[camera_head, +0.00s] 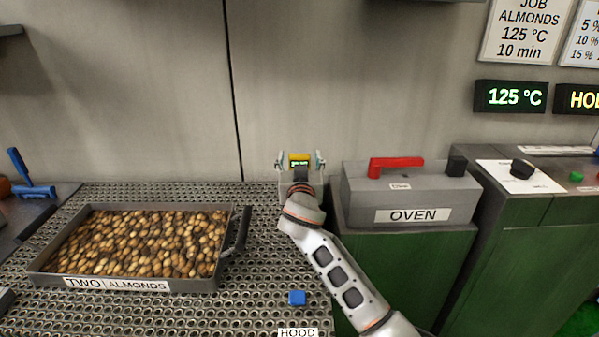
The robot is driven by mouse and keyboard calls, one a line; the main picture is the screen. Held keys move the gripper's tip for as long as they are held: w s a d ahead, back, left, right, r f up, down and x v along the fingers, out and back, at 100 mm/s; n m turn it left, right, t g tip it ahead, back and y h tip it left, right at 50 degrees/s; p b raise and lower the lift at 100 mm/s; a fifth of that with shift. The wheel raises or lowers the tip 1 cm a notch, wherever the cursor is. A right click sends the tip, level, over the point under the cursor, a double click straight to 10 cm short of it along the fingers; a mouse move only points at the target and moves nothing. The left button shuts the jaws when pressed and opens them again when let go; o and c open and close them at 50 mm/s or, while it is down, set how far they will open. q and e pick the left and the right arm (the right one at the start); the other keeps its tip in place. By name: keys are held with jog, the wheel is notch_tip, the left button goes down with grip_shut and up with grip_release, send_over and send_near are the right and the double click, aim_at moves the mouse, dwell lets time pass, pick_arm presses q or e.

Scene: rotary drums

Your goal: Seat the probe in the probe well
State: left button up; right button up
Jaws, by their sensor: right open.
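My right gripper (300,160) is open at the back edge of the perforated table, its arm coming up from the lower right. A pale, clear-looking frame or holder surrounds this spot, partly hidden by my gripper. I cannot make out the probe well. My left gripper is not in view.
A tray (238,229) of almonds labelled TWO sits on the perforated table (262,265), left of my arm. The grey OVEN box (412,198) with a red handle (395,165) stands close right of my arm. A wall rises behind.

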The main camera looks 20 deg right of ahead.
jog(key=shift+w+d, duration=0.1)
jog(key=shift+w, duration=0.3)
jog(key=shift+c, duration=0.3)
jog(key=c, duration=1.2)
jog(key=shift+r, duration=0.15)
